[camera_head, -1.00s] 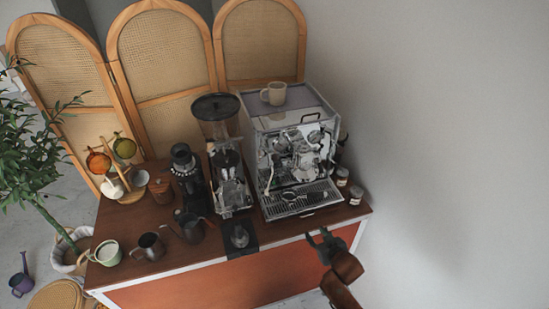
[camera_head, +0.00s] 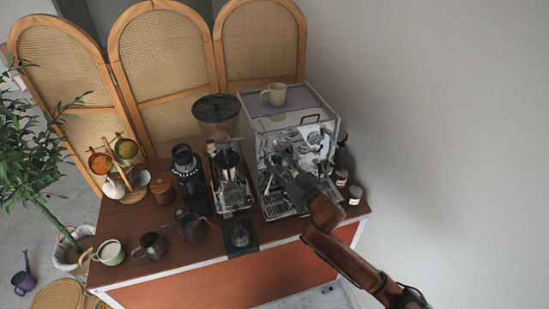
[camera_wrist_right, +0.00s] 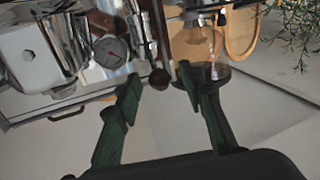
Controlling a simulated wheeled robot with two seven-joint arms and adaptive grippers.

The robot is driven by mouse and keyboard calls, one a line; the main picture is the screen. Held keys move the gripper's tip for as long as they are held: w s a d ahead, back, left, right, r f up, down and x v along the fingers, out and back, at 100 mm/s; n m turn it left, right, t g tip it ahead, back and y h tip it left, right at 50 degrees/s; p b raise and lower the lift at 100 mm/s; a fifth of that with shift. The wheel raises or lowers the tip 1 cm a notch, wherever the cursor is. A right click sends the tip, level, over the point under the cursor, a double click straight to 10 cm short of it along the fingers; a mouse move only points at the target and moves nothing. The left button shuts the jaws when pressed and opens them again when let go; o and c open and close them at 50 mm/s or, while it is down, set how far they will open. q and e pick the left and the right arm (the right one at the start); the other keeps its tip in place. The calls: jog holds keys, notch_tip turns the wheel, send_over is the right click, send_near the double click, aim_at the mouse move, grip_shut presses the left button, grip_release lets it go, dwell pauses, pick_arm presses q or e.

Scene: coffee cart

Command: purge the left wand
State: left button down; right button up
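The espresso machine (camera_head: 318,110) stands at the right end of the cart. My right gripper (camera_head: 280,158) is in front of its upper left front, and my arm hides part of the front. In the right wrist view the gripper (camera_wrist_right: 158,84) is open, its two green fingers apart. A slim bar ending in a dark round knob (camera_wrist_right: 158,78) shows between the fingertips; I cannot tell whether they touch it. A pressure gauge (camera_wrist_right: 110,52) is beside it. I cannot make out the left wand clearly in the head view. My left gripper is not in view.
A grinder (camera_head: 228,165) stands close left of the machine. A beige cup (camera_head: 275,94) sits on top of the machine. Jars (camera_head: 355,194) stand at its right. Mugs and a dark pitcher (camera_head: 193,227) are on the cart's left half. Free space lies before the cart.

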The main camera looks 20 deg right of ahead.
jog(key=shift+x, duration=0.95)
jog(key=shift+c, duration=0.3)
grip_shut()
